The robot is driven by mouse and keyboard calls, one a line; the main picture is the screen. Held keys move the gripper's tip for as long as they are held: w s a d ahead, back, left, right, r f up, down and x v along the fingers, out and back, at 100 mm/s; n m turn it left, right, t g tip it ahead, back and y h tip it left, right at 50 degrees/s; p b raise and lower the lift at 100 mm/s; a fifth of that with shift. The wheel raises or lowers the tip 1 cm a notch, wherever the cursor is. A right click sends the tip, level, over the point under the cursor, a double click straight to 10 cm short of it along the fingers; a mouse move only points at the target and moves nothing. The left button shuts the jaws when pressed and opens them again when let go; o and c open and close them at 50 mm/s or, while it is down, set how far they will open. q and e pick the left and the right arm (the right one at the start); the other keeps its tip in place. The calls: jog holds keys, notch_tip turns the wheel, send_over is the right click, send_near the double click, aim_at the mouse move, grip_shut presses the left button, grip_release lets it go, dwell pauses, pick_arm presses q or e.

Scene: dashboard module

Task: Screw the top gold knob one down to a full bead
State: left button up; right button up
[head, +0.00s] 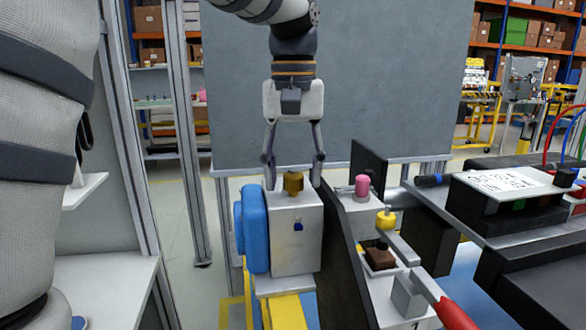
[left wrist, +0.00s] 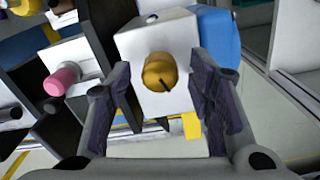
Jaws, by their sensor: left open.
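The gold knob (head: 293,184) stands on top of a light grey box (head: 296,240) in the middle of the head view. My left gripper (head: 292,172) points down over it, open, with one finger on each side of the knob. In the left wrist view the gold knob (left wrist: 160,72) shows a dark slot or mark and lies between the open fingers (left wrist: 165,95), with a gap to each. I cannot see a bead around the knob. My right gripper is not in view.
A blue rounded part (head: 252,228) is on the box's left side. A black panel (head: 340,250) stands close on its right. Beyond it are a pink knob (head: 362,185), a yellow knob (head: 386,219) and a red-handled lever (head: 454,313). A grey panel (head: 400,80) stands behind.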

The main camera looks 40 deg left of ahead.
pick_arm(q)
grip_shut()
jog(key=m, duration=0.4)
jog(key=shift+m, duration=2.3)
grip_release()
jog(key=shift+r, duration=0.1)
